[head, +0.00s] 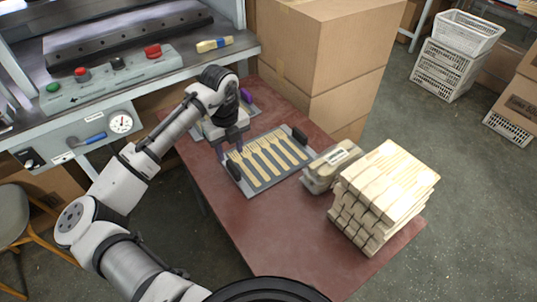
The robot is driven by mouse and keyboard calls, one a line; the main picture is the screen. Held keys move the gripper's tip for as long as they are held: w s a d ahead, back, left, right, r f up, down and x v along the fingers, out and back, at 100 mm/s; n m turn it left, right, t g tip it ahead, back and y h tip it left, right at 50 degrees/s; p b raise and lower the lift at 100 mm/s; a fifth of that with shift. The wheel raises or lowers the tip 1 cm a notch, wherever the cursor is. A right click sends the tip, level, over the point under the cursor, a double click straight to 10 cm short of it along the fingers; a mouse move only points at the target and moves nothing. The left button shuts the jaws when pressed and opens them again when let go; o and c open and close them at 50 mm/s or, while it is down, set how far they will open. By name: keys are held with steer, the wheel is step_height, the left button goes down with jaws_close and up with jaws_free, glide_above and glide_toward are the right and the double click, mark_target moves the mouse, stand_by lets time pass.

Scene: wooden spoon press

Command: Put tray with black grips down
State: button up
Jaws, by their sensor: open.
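The tray with black grips (246,188) lies flat on the red table (262,237). My gripper (232,150) is open at the tray's far left edge, close to the left grip. I cannot tell whether its fingers touch the tray. Behind my gripper, another tray with a purple grip (246,96) is partly hidden by my arm.
A stack of wooden blanks (385,195) and a wrapped bundle (330,165) stand right of the tray. Cardboard boxes (325,60) stand behind the table. The press (120,40) with its control panel (110,75) is at the upper left. The table's front part is clear.

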mark_target(233, 166)
steer(key=f, duration=0.1)
steer(key=s+f+p, duration=0.1)
steer(key=f, duration=0.2)
steer(key=shift+s+d+f+p, duration=0.2)
steer(key=shift+s+f+p, duration=0.05)
steer(key=shift+s+p, duration=0.05)
steer(key=shift+f, duration=0.5)
jaws_close()
